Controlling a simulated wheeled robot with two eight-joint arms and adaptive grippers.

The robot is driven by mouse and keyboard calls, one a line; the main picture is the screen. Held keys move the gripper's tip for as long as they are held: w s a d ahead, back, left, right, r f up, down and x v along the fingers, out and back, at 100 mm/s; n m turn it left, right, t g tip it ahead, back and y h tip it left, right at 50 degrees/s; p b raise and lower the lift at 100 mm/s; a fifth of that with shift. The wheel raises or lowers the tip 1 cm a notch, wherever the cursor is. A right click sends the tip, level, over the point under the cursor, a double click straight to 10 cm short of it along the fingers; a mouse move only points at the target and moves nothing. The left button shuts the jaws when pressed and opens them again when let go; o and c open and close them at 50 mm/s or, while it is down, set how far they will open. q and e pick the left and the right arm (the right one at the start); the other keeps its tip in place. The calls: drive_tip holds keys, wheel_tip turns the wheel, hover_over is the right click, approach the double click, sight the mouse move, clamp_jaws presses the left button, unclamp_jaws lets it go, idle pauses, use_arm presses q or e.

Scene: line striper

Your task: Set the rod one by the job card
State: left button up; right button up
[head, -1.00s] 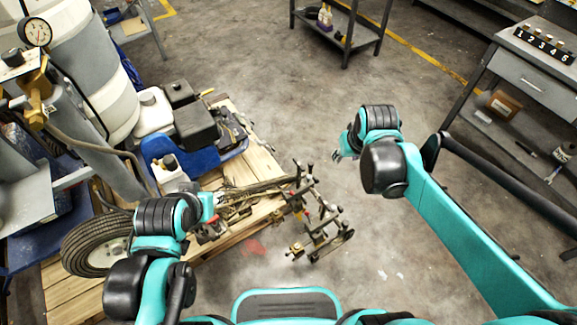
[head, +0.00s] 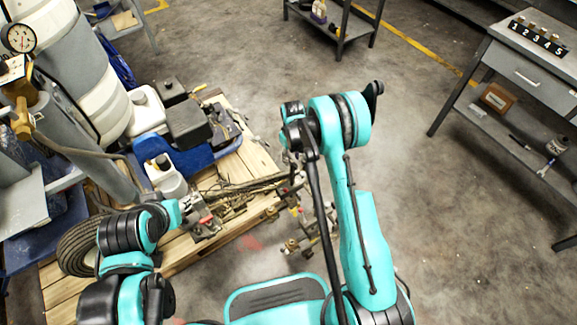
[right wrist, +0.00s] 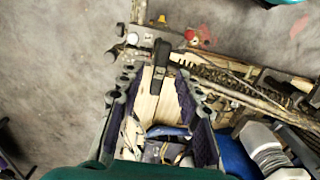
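The line striper (head: 190,125), with a blue frame and black engine, is on the wooden pallet. Its metal rods and clamps (head: 292,245) stand at the pallet's right edge, partly hidden by my right arm. My right gripper (head: 287,156) is above them and mostly hidden in the head view. In the right wrist view its two fingers (right wrist: 158,82) are spread, with a black handle-like part (right wrist: 162,54) at the gap between their tips; contact cannot be told. My left gripper (head: 205,217) is low over the pallet by a red part; its opening is unclear. No readable job card shows.
A grey bench (head: 548,62) at upper right carries a black strip numbered 1 to 5, with a cardboard box (head: 497,98) on its lower shelf. A cart (head: 338,22) stands at the back. The concrete floor between is clear.

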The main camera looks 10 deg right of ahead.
sight(292, 167)
wheel_tip(292, 167, down, 7)
drive_tip(key=b, duration=0.2)
drive_tip(key=shift+b, duration=0.4)
clamp_jaws()
